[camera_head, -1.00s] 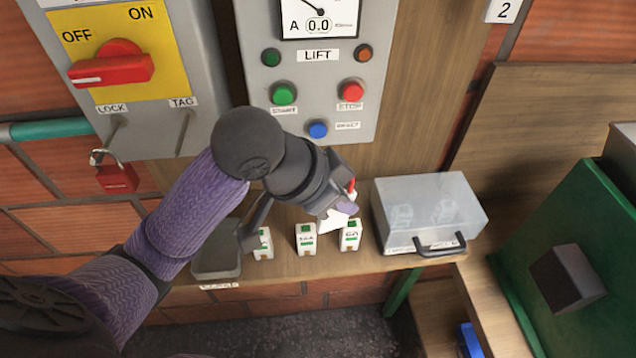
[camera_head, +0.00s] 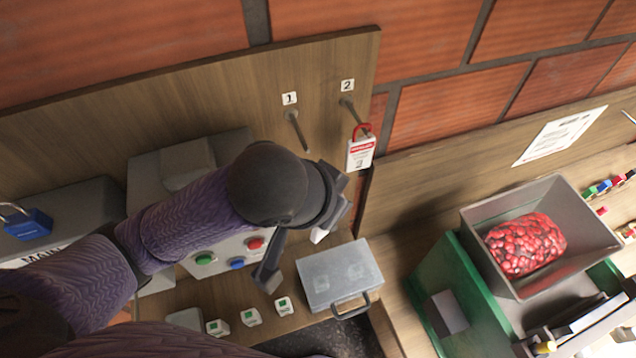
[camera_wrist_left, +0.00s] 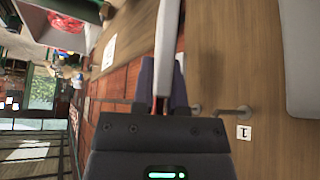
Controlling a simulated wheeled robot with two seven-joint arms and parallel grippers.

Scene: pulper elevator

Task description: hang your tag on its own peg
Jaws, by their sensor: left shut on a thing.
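My left gripper (camera_head: 322,228) is shut on a white tag (camera_head: 319,236), of which only a small part shows in the head view. In the left wrist view, the held tag (camera_wrist_left: 168,45) stands edge-on between the fingers (camera_wrist_left: 162,95), with a bit of red near the fingertips. Peg 1 (camera_head: 298,130) is bare under its label and lies above the gripper in the head view. Peg 2 (camera_head: 352,112) carries another red-and-white tag (camera_head: 360,153) marked 2. In the left wrist view, peg 1 (camera_wrist_left: 232,112) is right of the fingers. My right gripper is out of view.
A grey control box (camera_head: 215,262) is behind my arm. A hopper of red berries (camera_head: 525,243) stands at right.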

